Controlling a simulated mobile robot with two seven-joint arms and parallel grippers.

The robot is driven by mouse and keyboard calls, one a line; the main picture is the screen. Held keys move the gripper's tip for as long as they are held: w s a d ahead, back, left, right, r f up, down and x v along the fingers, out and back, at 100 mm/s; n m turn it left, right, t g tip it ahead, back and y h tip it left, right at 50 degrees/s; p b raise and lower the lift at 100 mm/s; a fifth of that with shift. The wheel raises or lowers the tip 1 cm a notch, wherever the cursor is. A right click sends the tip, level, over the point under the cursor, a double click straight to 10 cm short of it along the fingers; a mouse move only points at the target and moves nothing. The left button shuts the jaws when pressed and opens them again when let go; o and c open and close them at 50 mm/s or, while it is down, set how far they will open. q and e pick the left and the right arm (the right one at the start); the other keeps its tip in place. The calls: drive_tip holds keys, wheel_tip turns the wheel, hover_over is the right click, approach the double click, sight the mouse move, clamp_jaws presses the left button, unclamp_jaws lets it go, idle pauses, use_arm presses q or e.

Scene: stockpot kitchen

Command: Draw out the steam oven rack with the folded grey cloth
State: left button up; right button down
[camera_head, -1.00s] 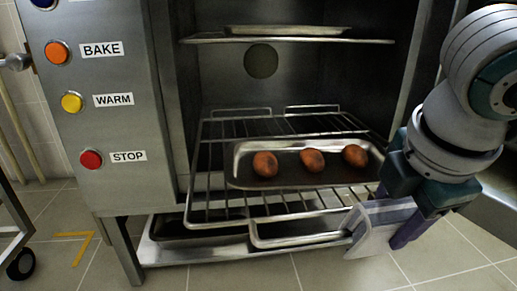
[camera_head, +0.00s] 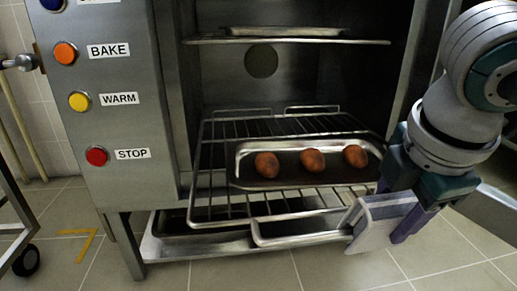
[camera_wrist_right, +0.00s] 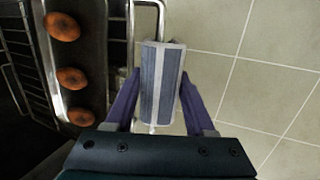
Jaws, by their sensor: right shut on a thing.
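The steam oven rack (camera_head: 215,209) is a wire shelf standing partly out of the open oven, with a front loop handle (camera_head: 300,239). It carries a metal tray (camera_head: 240,181) with three brown rolls (camera_head: 312,160). My right gripper (camera_head: 386,222) is shut on the folded grey cloth (camera_head: 372,226) at the right end of the handle. In the right wrist view the cloth (camera_wrist_right: 162,85) sits between the two purple fingers, and the handle bar (camera_wrist_right: 160,20) runs behind it. The cloth hides whether it wraps the bar fully. My left gripper is out of view.
The oven's left panel (camera_head: 110,190) has BAKE, WARM and STOP buttons. An upper shelf (camera_head: 290,41) holds another tray. A metal drip tray (camera_head: 175,246) lies below the rack. Tiled floor (camera_head: 330,272) is open in front. A wheeled cart (camera_head: 24,262) stands at the left edge.

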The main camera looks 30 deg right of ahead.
drive_tip(key=shift+s+r+p, duration=0.1)
drive_tip(key=shift+r+p, duration=0.2)
idle(0.7)
drive_tip(key=shift+s+a+r+p, duration=0.15)
drive_tip(key=shift+s+r+p, duration=0.05)
drive_tip(key=shift+r+p, duration=0.35)
idle(0.7)
drive_tip(key=shift+s+r, duration=0.1)
idle(0.3)
drive_tip(key=shift+r+p, duration=0.35)
idle(0.6)
drive_tip(key=shift+s+d+p+v, duration=0.1)
drive_tip(key=shift+p+v, duration=1)
drive_tip(key=shift+v, duration=0.15)
drive_tip(key=shift+s+d+p+v, duration=0.1)
drive_tip(key=shift+d+p+v, duration=0.05)
drive_tip(key=shift+p+v, duration=1)
drive_tip(key=shift+r, duration=0.1)
